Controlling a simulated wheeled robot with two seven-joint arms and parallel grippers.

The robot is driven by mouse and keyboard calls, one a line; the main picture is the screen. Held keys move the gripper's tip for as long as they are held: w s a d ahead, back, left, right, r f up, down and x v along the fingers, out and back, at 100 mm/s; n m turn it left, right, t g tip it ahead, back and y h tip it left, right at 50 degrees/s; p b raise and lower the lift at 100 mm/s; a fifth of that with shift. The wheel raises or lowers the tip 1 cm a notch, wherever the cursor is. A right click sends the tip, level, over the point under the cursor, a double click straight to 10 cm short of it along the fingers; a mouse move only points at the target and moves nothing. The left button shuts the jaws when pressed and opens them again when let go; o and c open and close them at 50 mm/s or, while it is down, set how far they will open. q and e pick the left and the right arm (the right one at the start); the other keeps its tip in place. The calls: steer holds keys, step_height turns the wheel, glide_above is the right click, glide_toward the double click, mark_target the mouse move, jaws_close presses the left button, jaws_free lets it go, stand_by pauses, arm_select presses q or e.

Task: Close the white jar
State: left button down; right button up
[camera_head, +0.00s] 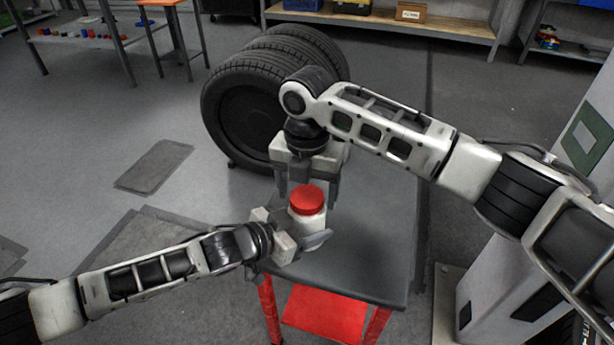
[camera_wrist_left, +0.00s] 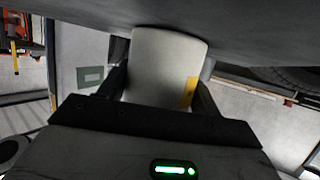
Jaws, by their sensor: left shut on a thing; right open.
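The white jar (camera_head: 309,224) is upright over the small table's top, with a red lid (camera_head: 308,199) on its mouth. I cannot tell how tightly the lid sits. My left gripper (camera_head: 300,235) is shut around the jar's body from the left. In the left wrist view the jar (camera_wrist_left: 163,65) is between the two dark fingers, with a yellow patch on its side; the lid does not show there. My right gripper (camera_head: 308,188) is open and points down just above and behind the lid, one finger to either side. I cannot tell whether it touches the lid.
The dark table top (camera_head: 372,225) is bare to the right of the jar. Its frame is red, with a red lower shelf (camera_head: 325,312). Several large tyres (camera_head: 240,118) stand just behind my right gripper. A shelf with boxes (camera_head: 450,27) is at the back.

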steer(key=shift+f, duration=0.1)
steer(key=c, duration=1)
steer(key=m, duration=0.5)
steer(key=shift+f, duration=0.1)
steer(key=m, duration=1.1)
steer(key=o, duration=1.1)
